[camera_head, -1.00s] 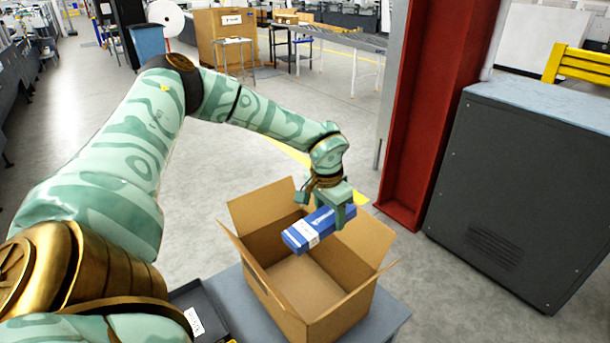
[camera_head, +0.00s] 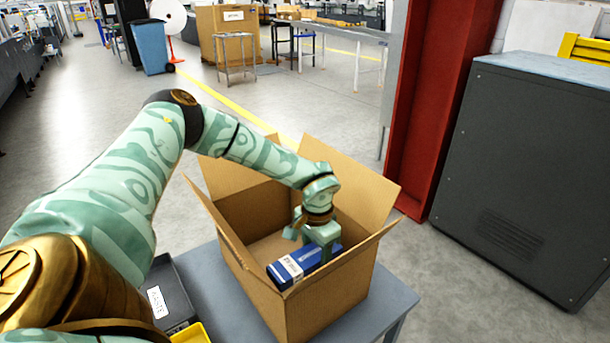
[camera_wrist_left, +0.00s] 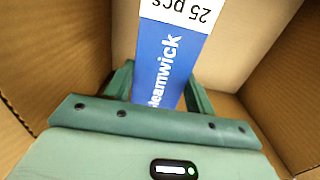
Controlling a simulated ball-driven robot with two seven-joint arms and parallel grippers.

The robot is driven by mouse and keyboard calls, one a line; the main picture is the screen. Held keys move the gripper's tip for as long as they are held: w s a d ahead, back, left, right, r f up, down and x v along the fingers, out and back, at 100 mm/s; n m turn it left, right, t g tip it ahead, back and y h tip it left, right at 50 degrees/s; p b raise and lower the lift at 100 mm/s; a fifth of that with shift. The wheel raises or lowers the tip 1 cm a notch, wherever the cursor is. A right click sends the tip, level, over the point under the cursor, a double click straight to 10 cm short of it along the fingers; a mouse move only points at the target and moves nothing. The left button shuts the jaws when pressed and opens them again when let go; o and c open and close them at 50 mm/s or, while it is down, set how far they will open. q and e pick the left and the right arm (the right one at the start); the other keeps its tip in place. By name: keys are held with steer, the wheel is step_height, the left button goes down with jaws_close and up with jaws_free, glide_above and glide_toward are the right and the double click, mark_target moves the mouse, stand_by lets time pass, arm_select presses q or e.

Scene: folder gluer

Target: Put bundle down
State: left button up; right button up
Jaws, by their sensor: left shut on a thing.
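A blue bundle with a white label band (camera_head: 291,268) is inside the open cardboard box (camera_head: 240,262), near its front wall and below the rim. My left gripper (camera_head: 318,250) is shut on the bundle and reaches down into the box. In the left wrist view the bundle (camera_wrist_left: 168,60) lies between the two green fingers (camera_wrist_left: 160,95), with brown box walls around it. Whether the bundle touches the box floor cannot be told. My right gripper is not in view.
The box stands with its flaps open on a grey table (camera_head: 395,300). A dark tray (camera_head: 170,298) and a yellow bin (camera_head: 190,334) are left of the box. A red column (camera_head: 425,110) and a dark grey cabinet (camera_head: 520,170) stand to the right.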

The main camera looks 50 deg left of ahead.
arm_select(q)
step_height(320, 180, down, 8)
steer(key=b, duration=0.3)
steer(key=shift+a+f+b, duration=0.1)
steer(key=shift+f+b, duration=0.1)
steer(key=shift+b, duration=0.15)
steer(key=shift+f, duration=0.15)
steer(key=shift+r, duration=0.2)
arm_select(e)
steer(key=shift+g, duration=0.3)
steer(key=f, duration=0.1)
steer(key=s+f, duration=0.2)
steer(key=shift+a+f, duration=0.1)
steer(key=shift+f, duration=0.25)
arm_select(q)
steer(key=shift+f, duration=0.6)
steer(key=o, duration=1.1)
steer(key=shift+c, duration=0.2)
